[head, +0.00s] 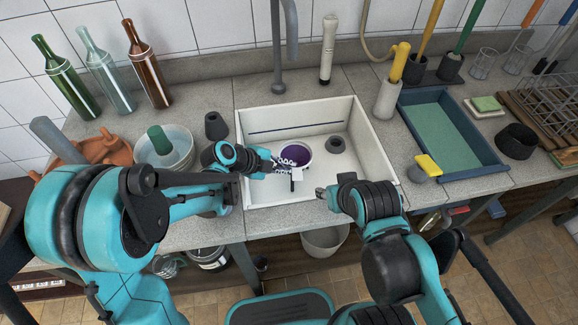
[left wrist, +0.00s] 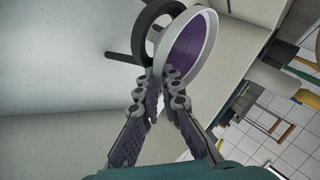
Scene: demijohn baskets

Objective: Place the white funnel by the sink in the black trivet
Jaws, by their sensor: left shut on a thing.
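The white funnel (head: 309,153), with a purple inside, is over the white sink (head: 350,178). My left gripper (head: 278,166) is at its left and front side. In the left wrist view, the left fingers (left wrist: 166,80) meet at the near edge of the funnel's pale rim (left wrist: 214,42) and are shut on it. The black trivet (left wrist: 140,35) shows there as a dark ring with thin legs, close beside and partly behind the funnel. Whether the two touch is unclear. My right gripper (head: 324,192) is over the sink's front edge, with its fingers too small to read.
A tap (head: 277,50) rises behind the sink. Bottles (head: 110,75) and a pale bowl (head: 168,160) stand left.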

